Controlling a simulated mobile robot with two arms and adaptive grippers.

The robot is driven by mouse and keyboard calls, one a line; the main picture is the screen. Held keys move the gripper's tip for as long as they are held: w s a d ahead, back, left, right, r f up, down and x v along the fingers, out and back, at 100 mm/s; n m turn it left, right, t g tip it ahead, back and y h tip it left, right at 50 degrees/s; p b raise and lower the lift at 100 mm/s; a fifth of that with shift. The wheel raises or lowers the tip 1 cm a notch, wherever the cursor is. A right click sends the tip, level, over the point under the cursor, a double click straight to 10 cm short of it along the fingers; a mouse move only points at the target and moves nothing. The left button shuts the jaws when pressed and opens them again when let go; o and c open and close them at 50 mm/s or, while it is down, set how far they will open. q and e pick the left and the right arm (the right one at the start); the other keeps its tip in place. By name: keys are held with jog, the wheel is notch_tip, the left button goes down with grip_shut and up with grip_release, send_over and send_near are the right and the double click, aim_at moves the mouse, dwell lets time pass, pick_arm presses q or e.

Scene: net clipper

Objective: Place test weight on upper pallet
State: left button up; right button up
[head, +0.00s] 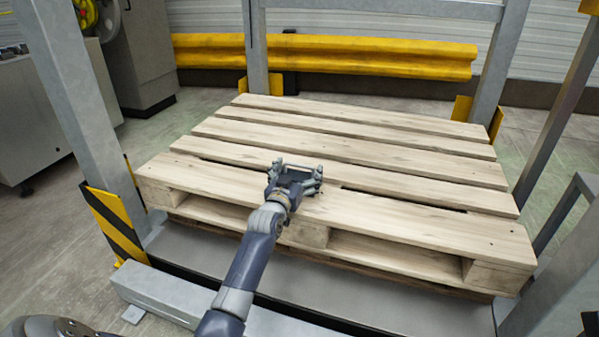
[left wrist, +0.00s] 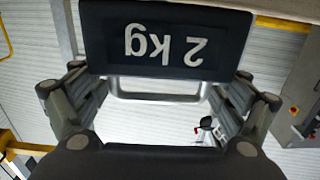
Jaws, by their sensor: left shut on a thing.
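The test weight (left wrist: 165,42) is a dark block marked "2 kg", with the lettering upside down in the left wrist view. It has a light metal handle (left wrist: 155,90) between my gripper's fingers. My left gripper (head: 297,174) is shut on the weight, over the front boards of the upper pallet. In the head view the weight is mostly hidden by the gripper, and I cannot tell whether it touches the wood. The upper pallet (head: 400,221) is pale slatted wood, lying flat with its top bare. My right gripper is not in view.
Grey posts (head: 75,110) of a frame stand around the pallet. A striped yellow-black guard (head: 113,218) is at the front left post. A yellow barrier (head: 370,55) runs behind. A grey cabinet (head: 137,55) stands at the back left. The pallet's middle and back boards are clear.

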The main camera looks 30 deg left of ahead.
pick_arm(q)
jog(key=shift+r, duration=0.55)
jog(key=o, duration=1.8)
jog(key=shift+f, duration=0.55)
jog(key=shift+r, duration=0.1)
jog(key=shift+s, duration=0.1)
